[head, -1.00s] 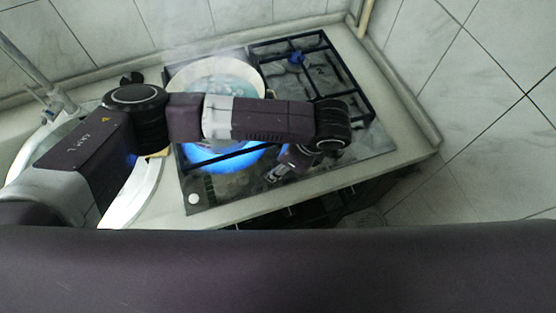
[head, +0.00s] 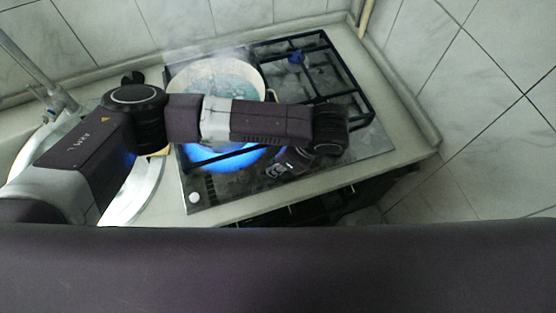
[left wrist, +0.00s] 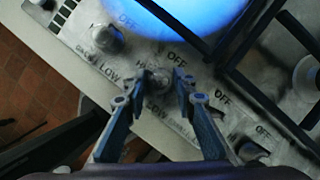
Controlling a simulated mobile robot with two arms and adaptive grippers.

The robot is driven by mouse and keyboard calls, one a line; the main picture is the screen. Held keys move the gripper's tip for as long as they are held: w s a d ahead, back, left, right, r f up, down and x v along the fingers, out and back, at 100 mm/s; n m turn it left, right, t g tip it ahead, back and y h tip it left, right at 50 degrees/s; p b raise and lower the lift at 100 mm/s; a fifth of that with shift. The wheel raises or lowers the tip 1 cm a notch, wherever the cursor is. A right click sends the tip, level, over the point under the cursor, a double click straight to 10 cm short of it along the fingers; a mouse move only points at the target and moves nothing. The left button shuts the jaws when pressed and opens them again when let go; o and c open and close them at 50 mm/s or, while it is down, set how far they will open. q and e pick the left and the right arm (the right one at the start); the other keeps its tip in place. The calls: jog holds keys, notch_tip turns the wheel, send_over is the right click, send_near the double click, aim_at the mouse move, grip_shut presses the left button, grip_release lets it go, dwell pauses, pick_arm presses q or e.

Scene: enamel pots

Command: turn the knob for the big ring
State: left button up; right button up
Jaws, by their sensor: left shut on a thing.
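My left gripper (head: 278,170) is above the front part of the hob. In the left wrist view, the left gripper (left wrist: 164,82) is shut on a round metal knob (left wrist: 157,83), with a finger on each side. Printed OFF, HIGH and LOW marks surround the knobs. Which ring the held knob feeds cannot be told. My right gripper is not in view.
A light pot (head: 215,80) with bluish liquid steams on the back left of the hob. Another knob (left wrist: 108,38) is up and left of the held one; more knobs (left wrist: 248,150) lie to the lower right. Black grate bars (left wrist: 240,45) rise close beyond the gripper.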

pick_arm(q)
jog(key=m+p, duration=0.1)
jog(key=m, duration=0.1)
jog(key=m+t+h+p, duration=0.1)
jog(key=shift+s+a+r+m, duration=0.1)
jog(key=shift+r+m, duration=0.1)
jog(key=shift+m, duration=0.2)
jog(key=m+h+p, duration=0.1)
jog(key=m, duration=0.1)
jog(key=m+p, duration=0.1)
jog(key=m, duration=0.1)
jog(key=shift+a+m+t+h+p, duration=0.1)
jog(key=shift+m+t+h+p, duration=0.2)
jog(key=shift+t+h+p, duration=0.1)
jog(key=m+p, duration=0.1)
jog(key=m, duration=0.1)
jog(key=m+h+p, duration=0.1)
jog(key=m, duration=0.1)
jog(key=shift+a+m+h, duration=0.1)
jog(key=shift+m+h, duration=0.2)
jog(key=shift+f+m+h+p, duration=0.15)
jog(key=shift+m+h+p, duration=0.6)
jog(key=shift+m, duration=1.35)
jog(key=o, duration=1.1)
jog(key=shift+a, duration=0.1)
jog(key=shift+o, duration=0.2)
